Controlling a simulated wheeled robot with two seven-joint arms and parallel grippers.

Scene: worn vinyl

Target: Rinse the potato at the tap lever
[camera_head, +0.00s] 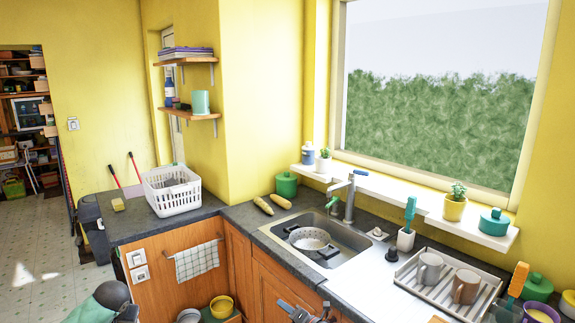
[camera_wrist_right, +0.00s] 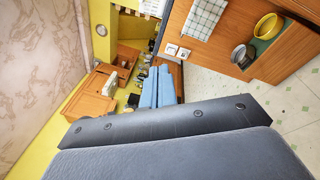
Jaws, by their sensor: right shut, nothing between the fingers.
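Two long tan pieces lie on the dark counter behind the sink: a left one (camera_head: 263,205) and a right one (camera_head: 281,201). I cannot tell whether either is the potato. A pale colander (camera_head: 309,238) with dark handles sits in the sink basin. My right gripper (camera_head: 308,315) is at the bottom edge of the head view, in front of the sink cabinet, shut and empty, partly cut off. My left gripper is out of view.
A white basket (camera_head: 172,192) and a yellow sponge (camera_head: 118,204) are on the left counter. A dish rack (camera_head: 410,282) with two mugs stands right of the sink. A cup with a teal brush (camera_head: 409,216) stands near the tap. A checked towel (camera_head: 197,261) hangs below the counter.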

